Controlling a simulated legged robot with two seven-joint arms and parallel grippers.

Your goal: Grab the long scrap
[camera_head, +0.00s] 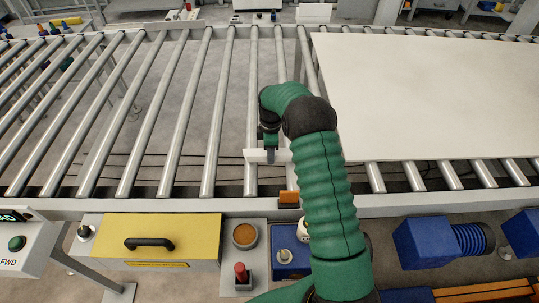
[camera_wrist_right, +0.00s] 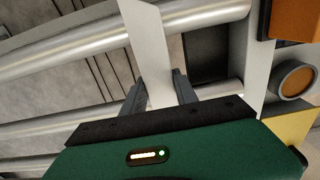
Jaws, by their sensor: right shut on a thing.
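The long scrap is a narrow white strip. In the wrist view the strip (camera_wrist_right: 150,45) runs from the top edge down between the two dark fingers of my right gripper (camera_wrist_right: 158,92). In the head view the scrap (camera_head: 254,156) shows as a short white piece at the gripper, above the rollers near the front rail. My right gripper (camera_head: 271,155) is shut on it, pointing down. Part of the scrap is hidden behind the gripper and my green arm. My left gripper is not in view.
A large white sheet (camera_head: 430,95) lies on the rollers at the right. Bare metal rollers (camera_head: 170,110) with open gaps fill the left. Along the front stand a yellow drawer (camera_head: 195,232) with a black handle, a round orange button (camera_head: 245,235), a red knob (camera_head: 240,272) and blue boxes (camera_head: 425,242).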

